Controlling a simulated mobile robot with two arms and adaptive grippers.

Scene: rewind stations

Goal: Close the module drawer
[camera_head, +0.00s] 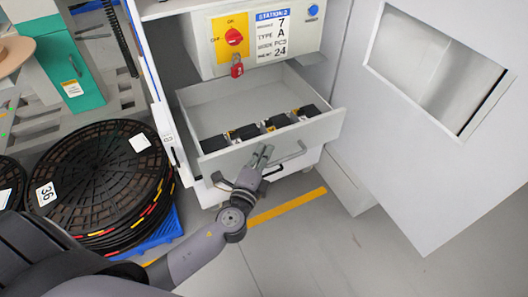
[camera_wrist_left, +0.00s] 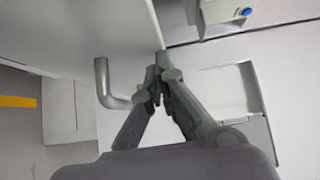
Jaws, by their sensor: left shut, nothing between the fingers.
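The module drawer (camera_head: 325,125) is pulled out of the white station cabinet, and several black modules (camera_head: 278,122) stand in a row inside it behind the front panel. A grey bar handle (camera_head: 290,160) is on the drawer front; the handle also shows in the left wrist view (camera_wrist_left: 103,85). My left gripper (camera_head: 264,152) is shut and empty at the drawer front, beside the handle and not around it. In the left wrist view its fingertips (camera_wrist_left: 158,62) are at the edge of the white front panel (camera_wrist_left: 90,30); whether they touch it I cannot tell. My right gripper is out of view.
Above the drawer is a panel with a red switch (camera_head: 233,37), a red padlock (camera_head: 237,70) and a station label (camera_head: 285,35). A large white door (camera_head: 430,185) stands at the right. Stacked black reels (camera_head: 90,175) sit on a blue pallet (camera_head: 165,225) at left.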

